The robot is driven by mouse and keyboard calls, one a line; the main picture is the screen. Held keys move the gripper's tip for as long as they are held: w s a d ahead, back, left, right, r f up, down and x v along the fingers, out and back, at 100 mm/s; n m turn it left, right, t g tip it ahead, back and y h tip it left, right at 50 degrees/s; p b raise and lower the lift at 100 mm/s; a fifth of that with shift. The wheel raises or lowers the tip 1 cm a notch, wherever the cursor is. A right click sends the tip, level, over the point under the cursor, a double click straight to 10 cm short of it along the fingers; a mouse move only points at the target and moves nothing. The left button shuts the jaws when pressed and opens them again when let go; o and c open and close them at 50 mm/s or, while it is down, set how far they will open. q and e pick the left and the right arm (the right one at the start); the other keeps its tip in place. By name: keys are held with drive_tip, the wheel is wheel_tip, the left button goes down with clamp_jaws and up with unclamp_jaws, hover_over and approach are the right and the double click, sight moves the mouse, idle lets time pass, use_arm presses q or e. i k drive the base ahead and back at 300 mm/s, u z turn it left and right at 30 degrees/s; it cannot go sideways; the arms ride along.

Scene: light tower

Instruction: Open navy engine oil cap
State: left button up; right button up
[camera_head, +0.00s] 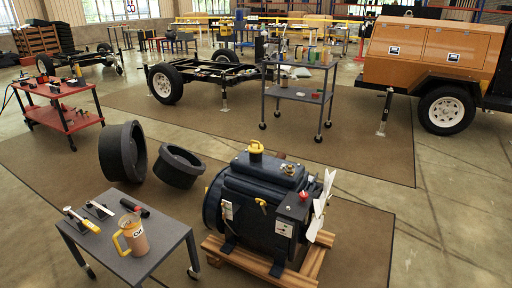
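The navy engine (240,205) sits on a wooden pallet (222,248) at the lower middle of the head view. A yellow cap (256,148) stands upright on its top at the back left and looks seated. A small yellow handle (262,202) shows on the engine's near side. A white fan (321,205) is at its right end, beside a box with a red knob (304,195). Neither of my grippers is in view.
A grey table (138,265) at the lower left holds an amber jug (132,237) with a label, a dark cylinder and tools. Two black round parts (123,152) lie behind it. A grey cart (300,92) and a red cart (62,117) stand farther back. Floor right of the engine is clear.

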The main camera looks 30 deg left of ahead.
sight(255, 149)
drive_tip(key=z, duration=0.6)
drive_tip(key=i, duration=1.05)
drive_tip(key=u, duration=2.35)
drive_tip(key=i, duration=1)
